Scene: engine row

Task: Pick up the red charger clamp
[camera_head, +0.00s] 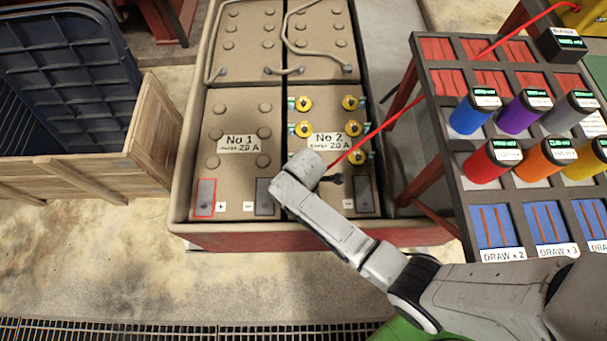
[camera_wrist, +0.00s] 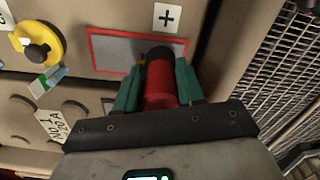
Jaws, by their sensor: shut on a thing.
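The red charger clamp (camera_wrist: 160,88) is between the two green-padded fingers of my gripper (camera_wrist: 158,75) in the wrist view. My gripper is shut on it. The clamp's dark tip lies over the right end of a grey plate with a red outline (camera_wrist: 115,50), beside a "+" label (camera_wrist: 168,17). I cannot tell whether the tip touches the plate. In the head view, my wrist hides most of the clamp and fingers, above the No 2 battery (camera_head: 325,105). A red cable (camera_head: 395,118) runs from there to the upper right.
The No 1 battery (camera_head: 238,105) stands left of No 2 in the same tray. A rack (camera_head: 445,140) with several coloured cylinders stands at right, with a charger (camera_head: 562,44) behind. A wooden crate (camera_head: 150,130) is at left. The floor in front is clear.

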